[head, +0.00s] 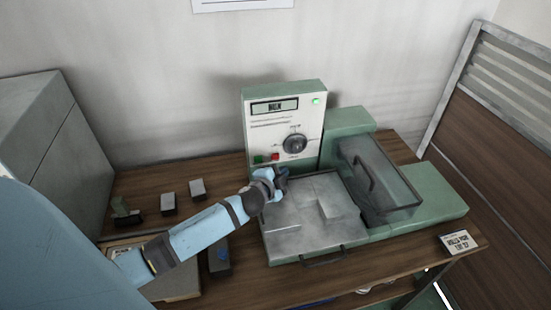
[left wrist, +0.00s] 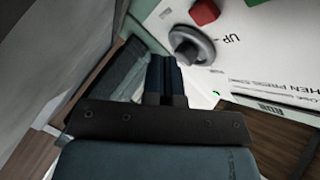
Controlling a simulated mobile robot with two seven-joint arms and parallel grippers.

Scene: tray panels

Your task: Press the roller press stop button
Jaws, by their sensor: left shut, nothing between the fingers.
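The roller press has an upright control panel (head: 270,130) with a display, a lit green lamp, a dark knob (head: 295,143), a red button (head: 275,156) and a green button (head: 258,159). The red button likely is the stop button; no label on it is readable. My right gripper is not in view.
A flat metal plate (head: 315,213) with a front handle lies below the panel. A clear-covered housing (head: 380,175) stands to its right. Small blocks (head: 197,188) stand on the wooden table at left. A sign (head: 458,242) sits at the table's right edge.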

